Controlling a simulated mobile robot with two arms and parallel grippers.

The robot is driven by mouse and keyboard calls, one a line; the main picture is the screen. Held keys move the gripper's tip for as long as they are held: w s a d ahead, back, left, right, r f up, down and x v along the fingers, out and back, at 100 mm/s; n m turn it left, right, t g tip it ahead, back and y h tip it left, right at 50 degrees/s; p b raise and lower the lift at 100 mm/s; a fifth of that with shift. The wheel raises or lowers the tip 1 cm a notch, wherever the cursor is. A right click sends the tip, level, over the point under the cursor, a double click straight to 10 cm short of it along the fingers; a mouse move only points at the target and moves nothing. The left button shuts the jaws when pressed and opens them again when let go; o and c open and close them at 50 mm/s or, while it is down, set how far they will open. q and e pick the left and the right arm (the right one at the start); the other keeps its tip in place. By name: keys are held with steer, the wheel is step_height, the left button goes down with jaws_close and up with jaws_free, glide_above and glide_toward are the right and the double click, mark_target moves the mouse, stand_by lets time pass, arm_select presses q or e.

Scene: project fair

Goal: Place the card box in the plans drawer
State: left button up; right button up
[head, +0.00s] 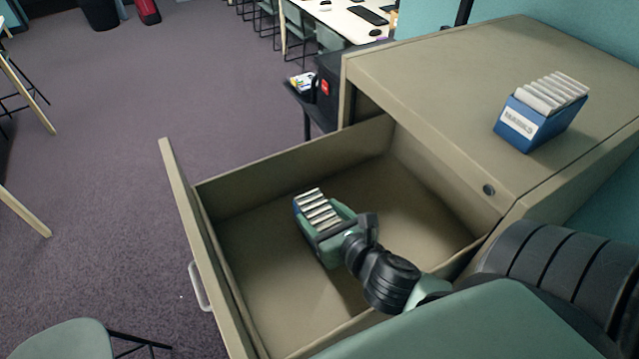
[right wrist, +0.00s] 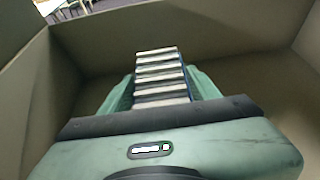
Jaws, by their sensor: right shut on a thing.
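A blue card box with several white cards (head: 317,208) is in my right gripper (head: 322,222). The gripper is shut on it, over the open plans drawer (head: 225,195). In the right wrist view the card box (right wrist: 160,75) sits between the two green fingers, with drawer walls around it. I cannot tell whether the box touches the drawer floor. The drawer is pulled out of the beige cabinet and looks empty otherwise. My left gripper is not in view.
A second blue card box (head: 535,110) stands on the cabinet top (head: 440,75). A dark stand with small items (head: 302,82) is behind the drawer. A green chair (head: 65,340) is at the lower left.

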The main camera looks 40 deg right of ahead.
steer(key=shift+w+d+f, duration=0.1)
steer(key=shift+f, duration=0.2)
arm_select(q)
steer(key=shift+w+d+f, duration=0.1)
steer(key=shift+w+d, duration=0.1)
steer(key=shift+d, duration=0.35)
arm_select(e)
steer(key=shift+f, duration=0.25)
steer(key=shift+f, duration=0.1)
